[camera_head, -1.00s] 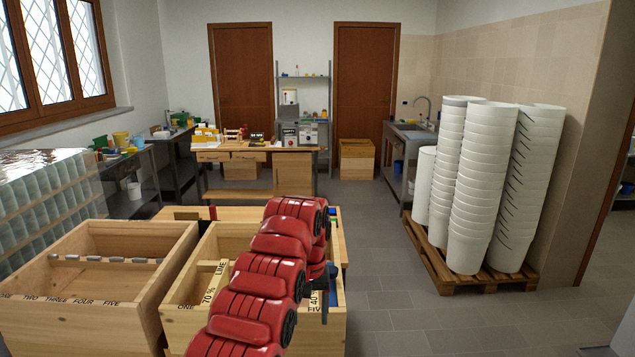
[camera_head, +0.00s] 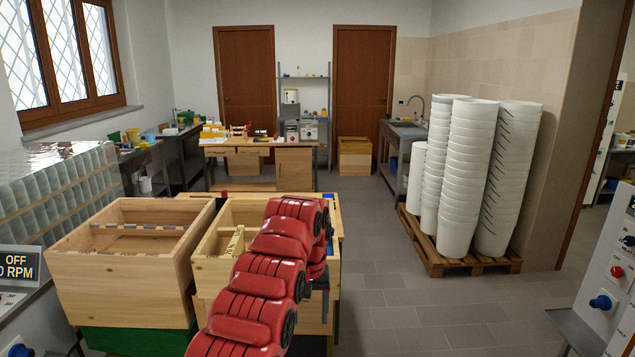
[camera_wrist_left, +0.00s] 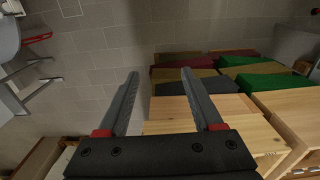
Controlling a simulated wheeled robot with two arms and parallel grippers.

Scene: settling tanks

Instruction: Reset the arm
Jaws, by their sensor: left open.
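My left arm, red and jointed, rises from the bottom middle of the head view and reaches forward beside the wooden boxes. My left gripper (camera_head: 325,285) is mostly hidden behind the arm there, to the right of the nearer box. In the left wrist view the left gripper (camera_wrist_left: 160,75) is open, with its two dark fingers wide apart and nothing between them. Bare grey floor and the edge of wooden boxes show beyond the fingers. My right gripper is not in view.
Two wooden tanks, a left one (camera_head: 125,275) and a right one (camera_head: 210,265), stand close to the arm. Control panels stand at the left (camera_head: 20,280) and right (camera_head: 610,290) edges. White buckets (camera_head: 460,180) are stacked on a pallet (camera_head: 440,262). The tiled floor (camera_head: 385,290) between is clear.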

